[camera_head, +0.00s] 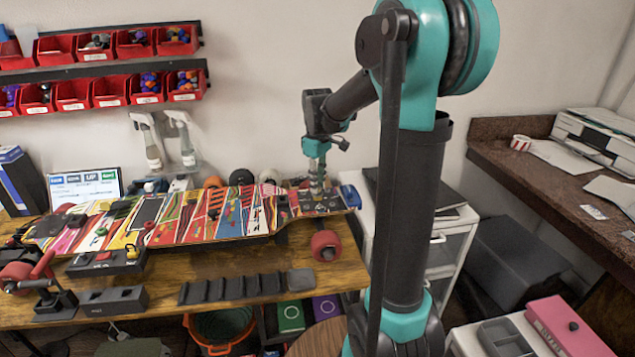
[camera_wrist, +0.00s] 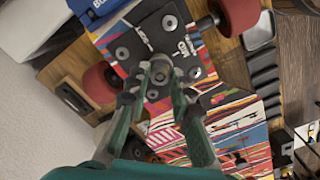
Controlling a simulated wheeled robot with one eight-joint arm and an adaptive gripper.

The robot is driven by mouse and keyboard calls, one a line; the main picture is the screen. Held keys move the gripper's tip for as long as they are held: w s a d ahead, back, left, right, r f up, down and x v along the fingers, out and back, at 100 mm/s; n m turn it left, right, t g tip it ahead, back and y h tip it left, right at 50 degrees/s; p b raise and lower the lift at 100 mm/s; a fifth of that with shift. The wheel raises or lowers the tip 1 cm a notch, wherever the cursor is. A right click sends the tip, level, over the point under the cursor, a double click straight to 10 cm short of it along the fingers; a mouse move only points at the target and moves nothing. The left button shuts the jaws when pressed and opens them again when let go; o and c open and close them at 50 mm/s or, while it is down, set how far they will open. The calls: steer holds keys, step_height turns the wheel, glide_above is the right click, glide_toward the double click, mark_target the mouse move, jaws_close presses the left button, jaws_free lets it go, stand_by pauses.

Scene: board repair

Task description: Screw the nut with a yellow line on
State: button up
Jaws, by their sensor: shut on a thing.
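A colourful board (camera_head: 215,215) lies across the wooden table. My gripper (camera_head: 317,192) points down over the board's right end. In the wrist view, my gripper (camera_wrist: 161,72) is shut on a small grey nut (camera_wrist: 161,77) above the dark baseplate (camera_wrist: 140,40). A yellow line on the nut cannot be made out, and the fingers partly hide it. Round dark bolt heads or nuts show on the plate around the fingers, one at the upper left (camera_wrist: 121,53), one at the top (camera_wrist: 169,22), one at the right (camera_wrist: 195,73). Whether the held nut touches a bolt is unclear.
A red wheel (camera_head: 326,245) sticks out at the board's front right. A dark slotted rack (camera_head: 245,288) and black holders (camera_head: 112,301) lie in front of the board.

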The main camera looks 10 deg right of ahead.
steer(key=m, duration=0.5)
steer(key=shift+m, duration=1.2)
steer(key=m, duration=0.4)
steer(key=shift+m, duration=0.3)
steer(key=shift+m, duration=1.2)
steer(key=m, duration=0.3)
steer(key=shift+m, duration=0.3)
